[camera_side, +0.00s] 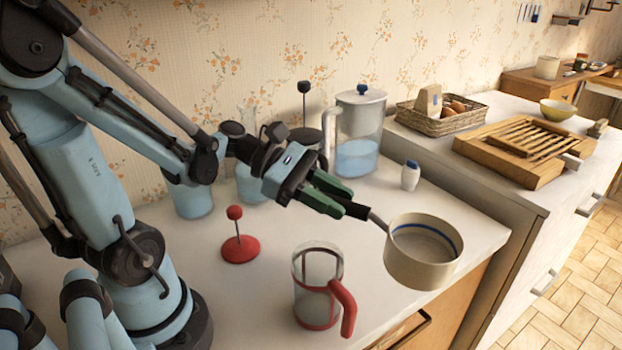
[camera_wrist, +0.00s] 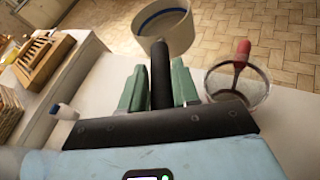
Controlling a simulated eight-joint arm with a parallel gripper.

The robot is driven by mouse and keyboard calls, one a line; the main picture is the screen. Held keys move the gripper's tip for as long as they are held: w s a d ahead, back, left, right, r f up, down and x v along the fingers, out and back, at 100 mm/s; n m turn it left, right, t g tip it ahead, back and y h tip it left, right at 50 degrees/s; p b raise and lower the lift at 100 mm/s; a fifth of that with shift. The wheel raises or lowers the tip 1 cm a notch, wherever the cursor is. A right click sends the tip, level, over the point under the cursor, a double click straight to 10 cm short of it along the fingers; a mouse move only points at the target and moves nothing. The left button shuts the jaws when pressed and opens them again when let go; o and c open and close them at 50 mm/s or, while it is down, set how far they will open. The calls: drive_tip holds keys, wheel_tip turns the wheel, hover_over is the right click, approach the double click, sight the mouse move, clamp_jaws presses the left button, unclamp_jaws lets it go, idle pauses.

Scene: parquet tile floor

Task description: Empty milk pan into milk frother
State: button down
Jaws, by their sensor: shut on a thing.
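The cream milk pan (camera_side: 422,270), with a blue line inside its rim, is in the air right of the glass. Its body also shows at the top of the wrist view (camera_wrist: 165,36). My gripper (camera_side: 342,197) is shut on its dark handle, with the green fingers on both sides of the handle in the wrist view (camera_wrist: 158,85). The pan looks about level; I cannot tell what is in it. The milk frother, a clear glass with red handle and base (camera_side: 318,300), stands upright near the counter's front; it also shows in the wrist view (camera_wrist: 252,88), its inside unclear.
A red plunger lid (camera_side: 240,248) stands left of the frother. Behind are a lidded jug of blue liquid (camera_side: 360,130), other clear vessels and a small white shaker (camera_side: 410,176). A basket (camera_side: 440,118) and wooden board (camera_side: 520,150) sit on the right counter.

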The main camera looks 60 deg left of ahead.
drive_tip(key=shift+w+a+f, duration=0.6)
drive_tip(key=shift+a+f, duration=1.15)
drive_tip(key=shift+a, duration=0.1)
drive_tip(key=shift+w+a+f, duration=0.6)
drive_tip(key=shift+a+f, duration=1.2)
drive_tip(key=shift+a, duration=0.05)
drive_tip(key=shift+w+a+f, duration=0.6)
drive_tip(key=shift+a+f, duration=1.15)
drive_tip(key=shift+a, duration=0.1)
drive_tip(key=c, duration=0.8)
unclamp_jaws()
